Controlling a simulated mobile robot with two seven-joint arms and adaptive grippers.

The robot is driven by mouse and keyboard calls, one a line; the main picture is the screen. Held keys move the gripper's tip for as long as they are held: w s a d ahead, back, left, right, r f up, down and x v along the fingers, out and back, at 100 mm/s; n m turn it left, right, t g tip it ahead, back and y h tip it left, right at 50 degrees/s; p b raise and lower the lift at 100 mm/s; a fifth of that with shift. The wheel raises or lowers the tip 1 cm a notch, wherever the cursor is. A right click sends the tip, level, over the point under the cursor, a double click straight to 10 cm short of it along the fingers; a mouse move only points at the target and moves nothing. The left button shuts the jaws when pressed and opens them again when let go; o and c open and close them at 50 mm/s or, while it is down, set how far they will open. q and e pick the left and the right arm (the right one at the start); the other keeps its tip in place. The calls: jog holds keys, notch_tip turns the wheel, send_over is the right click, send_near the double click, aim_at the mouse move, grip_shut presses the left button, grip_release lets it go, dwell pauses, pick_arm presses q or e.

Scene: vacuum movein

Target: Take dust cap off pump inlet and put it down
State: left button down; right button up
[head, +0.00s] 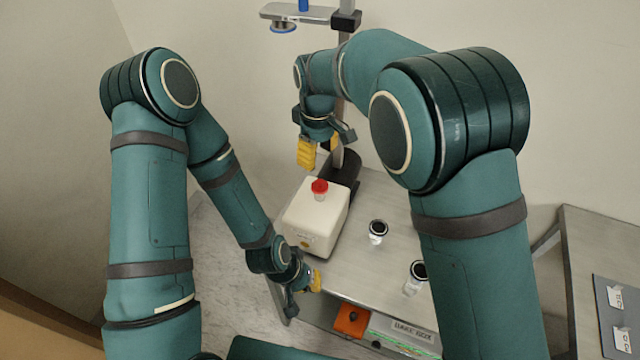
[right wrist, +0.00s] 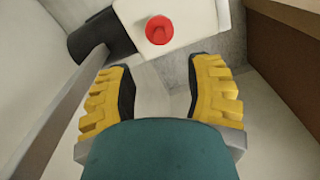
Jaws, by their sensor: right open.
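The red dust cap (head: 320,187) sits on the top of the white pump body (head: 304,220). A black cylindrical part (head: 345,168) is behind the pump. My right gripper (head: 320,150) is above and behind the cap, open and empty, with yellow finger pads. In the right wrist view the cap (right wrist: 159,30) lies beyond the gap between the open fingertips (right wrist: 163,70), clear of both. My left gripper (head: 303,284) is low at the bench's front left edge, in front of the pump; its finger opening is unclear.
Two small dark-topped containers (head: 377,232) (head: 416,277) stand on the metal bench (head: 355,270) right of the pump. An orange item (head: 350,320) is below the front edge. A stand (head: 345,20) rises behind. A side table (head: 590,240) is at right.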

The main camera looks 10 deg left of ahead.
aim_at(320, 181)
notch_tip(320, 181, down, 4)
jog(key=shift+f, duration=0.15)
jog(key=f, duration=0.1)
jog(key=f+b, duration=0.1)
jog(key=f, duration=0.2)
jog(key=shift+s+d+f+b, duration=0.2)
jog(key=shift+d+f+b, duration=0.05)
jog(key=shift+d+b, duration=0.1)
jog(key=shift+f, duration=0.4)
jog(key=shift+c, duration=0.3)
grip_shut()
